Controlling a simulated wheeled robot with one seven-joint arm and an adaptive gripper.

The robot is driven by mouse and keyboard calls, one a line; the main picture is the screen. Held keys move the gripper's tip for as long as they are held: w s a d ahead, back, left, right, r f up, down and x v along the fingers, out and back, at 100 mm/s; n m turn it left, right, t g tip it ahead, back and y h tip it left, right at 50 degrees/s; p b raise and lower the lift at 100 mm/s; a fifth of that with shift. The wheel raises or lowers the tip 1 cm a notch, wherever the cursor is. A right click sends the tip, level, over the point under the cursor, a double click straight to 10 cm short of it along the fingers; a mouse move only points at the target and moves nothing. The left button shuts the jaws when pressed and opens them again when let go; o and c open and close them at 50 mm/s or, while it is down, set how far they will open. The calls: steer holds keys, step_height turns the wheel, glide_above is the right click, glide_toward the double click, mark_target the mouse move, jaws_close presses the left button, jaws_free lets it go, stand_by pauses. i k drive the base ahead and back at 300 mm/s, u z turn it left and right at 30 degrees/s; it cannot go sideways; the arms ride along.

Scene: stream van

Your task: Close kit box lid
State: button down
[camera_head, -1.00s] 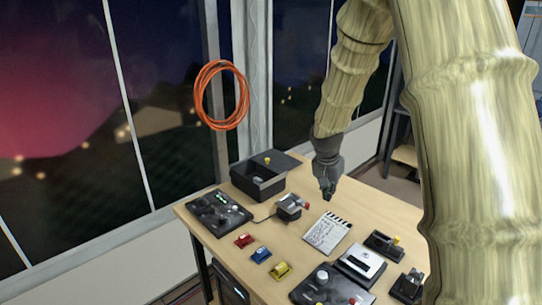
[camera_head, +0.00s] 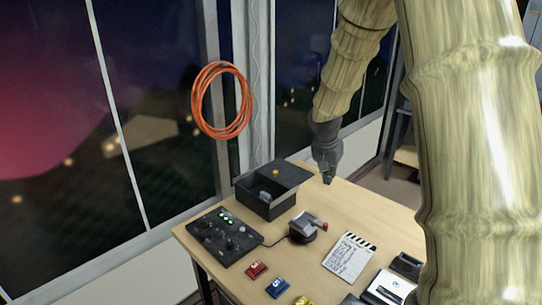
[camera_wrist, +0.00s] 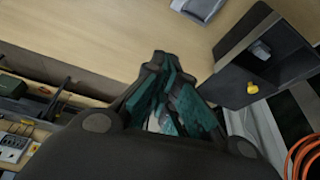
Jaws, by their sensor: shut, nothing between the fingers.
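The black kit box (camera_head: 268,208) stands on the table near the window. It is partly open, and a grey item (camera_head: 264,195) shows inside. Its flat dark lid (camera_head: 290,174), with a yellow knob (camera_head: 276,172), lies toward the back right side of the opening. In the wrist view the lid (camera_wrist: 232,90), knob (camera_wrist: 252,88) and open box (camera_wrist: 238,32) are at the upper right. My gripper (camera_head: 328,180) is shut and empty, just right of the lid and apart from it. Its dark fingers (camera_wrist: 160,60) meet in the wrist view.
A control panel with lit buttons (camera_head: 225,235) stands left of the box, and a grey device with a red part (camera_head: 304,228) in front. A clapperboard (camera_head: 349,258) and small coloured blocks (camera_head: 277,287) lie nearer. An orange cable coil (camera_head: 222,100) hangs behind. Bare tabletop lies below my gripper.

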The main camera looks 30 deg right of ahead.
mark_target(288, 175)
steer(key=i, duration=0.95)
